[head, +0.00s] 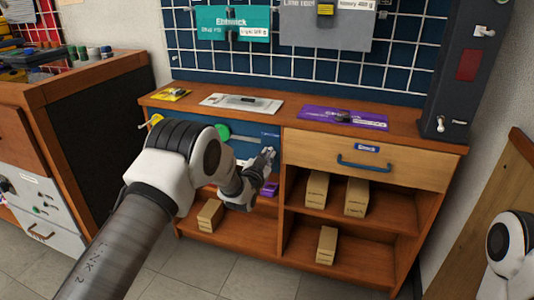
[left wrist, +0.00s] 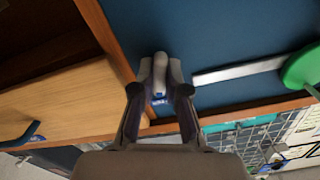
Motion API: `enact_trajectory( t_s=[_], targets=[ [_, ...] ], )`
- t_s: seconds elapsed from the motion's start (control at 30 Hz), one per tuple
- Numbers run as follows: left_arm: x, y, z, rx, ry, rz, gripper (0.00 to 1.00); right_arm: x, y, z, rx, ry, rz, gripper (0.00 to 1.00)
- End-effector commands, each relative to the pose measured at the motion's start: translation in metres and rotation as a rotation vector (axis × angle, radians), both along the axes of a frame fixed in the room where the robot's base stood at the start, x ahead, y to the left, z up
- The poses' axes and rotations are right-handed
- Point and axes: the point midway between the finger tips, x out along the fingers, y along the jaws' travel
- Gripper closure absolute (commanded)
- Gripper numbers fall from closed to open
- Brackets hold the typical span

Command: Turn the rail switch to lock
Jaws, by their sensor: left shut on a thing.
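A blue panel (head: 250,151) fills the upper left bay of the bench. It carries a silver strip (left wrist: 238,70) with a green round knob (head: 222,132) at one end; the knob also shows in the left wrist view (left wrist: 301,70). My left gripper (head: 270,154) is at the right end of this panel, near the bench's middle upright. In the left wrist view, its fingers (left wrist: 160,78) are shut on a small pale lever (left wrist: 160,72), which looks like the rail switch. A small blue label (left wrist: 160,101) is beside it, unreadable. The switch's setting cannot be told. My right gripper is out of view.
Right of the panel is a wooden drawer (head: 390,165) with a blue handle (head: 363,162). Cardboard boxes (head: 326,245) stand on the shelves below. A purple card (head: 343,118) and a white sheet (head: 241,103) lie on top. A dark column (head: 462,85) stands at the right.

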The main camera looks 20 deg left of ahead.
Motion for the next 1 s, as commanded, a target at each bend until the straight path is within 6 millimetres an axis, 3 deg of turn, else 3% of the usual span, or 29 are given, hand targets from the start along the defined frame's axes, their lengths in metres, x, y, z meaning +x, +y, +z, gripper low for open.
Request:
enact_trajectory(
  t_s=[1.0],
  targets=[
    [0.000, -0.002, 0.000, -0.932, 0.034, 0.001, 1.00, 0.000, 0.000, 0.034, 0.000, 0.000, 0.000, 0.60]
  ],
)
